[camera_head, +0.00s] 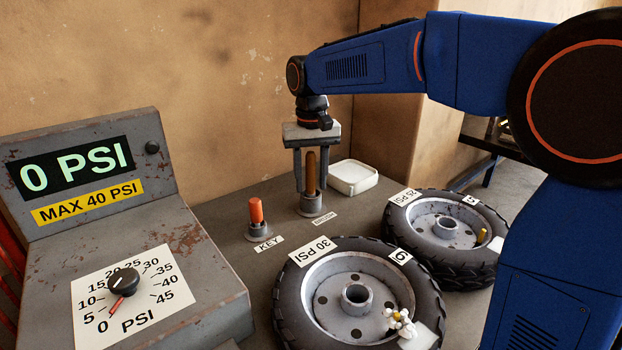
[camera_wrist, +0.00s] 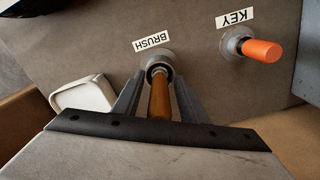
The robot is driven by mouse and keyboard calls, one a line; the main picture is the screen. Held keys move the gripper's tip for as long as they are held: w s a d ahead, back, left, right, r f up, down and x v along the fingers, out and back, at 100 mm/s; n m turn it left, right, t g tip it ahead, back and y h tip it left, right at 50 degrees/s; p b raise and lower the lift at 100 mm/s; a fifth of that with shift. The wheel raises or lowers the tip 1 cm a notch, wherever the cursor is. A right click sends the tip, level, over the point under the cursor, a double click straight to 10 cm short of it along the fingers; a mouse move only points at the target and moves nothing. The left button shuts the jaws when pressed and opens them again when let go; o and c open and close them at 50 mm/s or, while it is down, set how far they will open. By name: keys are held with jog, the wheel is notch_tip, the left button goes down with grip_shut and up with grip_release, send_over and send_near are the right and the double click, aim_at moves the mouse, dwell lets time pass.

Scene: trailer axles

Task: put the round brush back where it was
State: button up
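The round brush (camera_head: 311,172) stands upright by its brown handle in the grey holder (camera_head: 311,205) beside the BRUSH label. Its lower end is hidden in the holder. In the wrist view, the brush handle (camera_wrist: 160,97) points up from the BRUSH holder (camera_wrist: 158,62). My gripper (camera_head: 311,187) points straight down above the holder. Its two fingers are on either side of the handle, with a gap visible on each side, so it is open around the brush. The fingers (camera_wrist: 160,95) also show apart in the wrist view.
An orange-handled key (camera_head: 256,211) stands in the KEY holder to the left. A white tray (camera_head: 353,177) sits behind to the right. Two tyres (camera_head: 290,310) (camera_head: 470,270) lie in front. A gauge console (camera_head: 180,300) reading 0 PSI fills the left.

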jog(key=shift+r, duration=0.15)
notch_tip(320, 180, up, 12)
jog(key=shift+f, duration=0.1)
dwell(0.6)
